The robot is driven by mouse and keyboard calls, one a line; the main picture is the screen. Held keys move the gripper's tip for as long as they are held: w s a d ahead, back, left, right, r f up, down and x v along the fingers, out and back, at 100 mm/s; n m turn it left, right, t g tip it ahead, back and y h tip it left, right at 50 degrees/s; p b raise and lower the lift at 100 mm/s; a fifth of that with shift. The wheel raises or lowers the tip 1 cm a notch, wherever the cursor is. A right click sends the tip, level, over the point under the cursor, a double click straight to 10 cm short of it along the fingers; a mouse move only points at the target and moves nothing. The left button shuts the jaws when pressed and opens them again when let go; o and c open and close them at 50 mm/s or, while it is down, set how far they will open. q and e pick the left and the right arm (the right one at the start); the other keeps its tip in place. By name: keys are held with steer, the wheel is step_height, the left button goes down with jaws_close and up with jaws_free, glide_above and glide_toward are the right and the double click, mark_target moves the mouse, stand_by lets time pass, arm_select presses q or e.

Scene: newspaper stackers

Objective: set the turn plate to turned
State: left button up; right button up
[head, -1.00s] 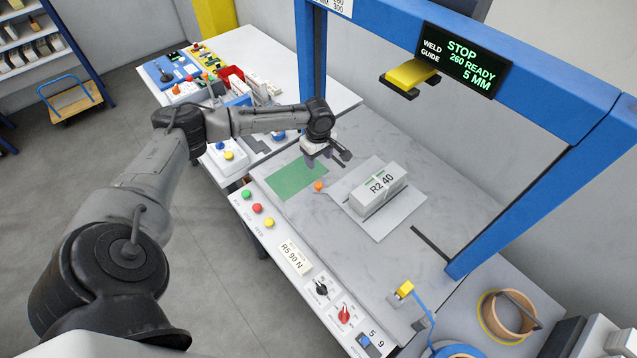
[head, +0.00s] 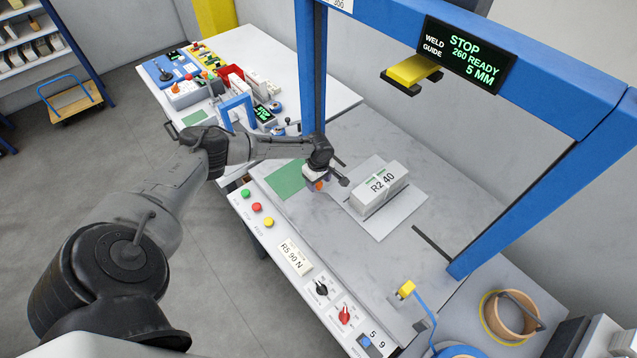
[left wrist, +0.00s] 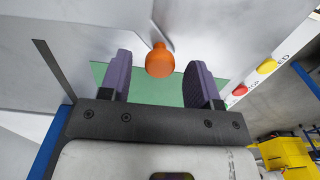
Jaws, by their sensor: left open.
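The turn plate (head: 402,222) is a flat grey plate on the table, with a strapped bundle (head: 379,188) labelled R2 40 on it. An orange knob (left wrist: 160,60) shows near the plate's left corner, and a bit of it shows in the head view (head: 318,186). My left gripper (head: 324,184) is low over the table at the knob. In the left wrist view its two purple-grey fingers (left wrist: 160,80) are open, with the knob between them and a gap on each side. I cannot tell how deep the knob sits between them. My right gripper is not in view.
A green mat (head: 286,180) lies left of the plate. A blue frame (head: 312,80) with a display (head: 465,58) reading STOP, 260 READY, 5 MM spans the table. A control strip with buttons (head: 256,207) and knobs (head: 344,315) runs along the front edge.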

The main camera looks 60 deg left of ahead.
arm_select(q)
steer(key=shift+f, duration=0.4)
steer(key=shift+c, duration=0.4)
jaws_close()
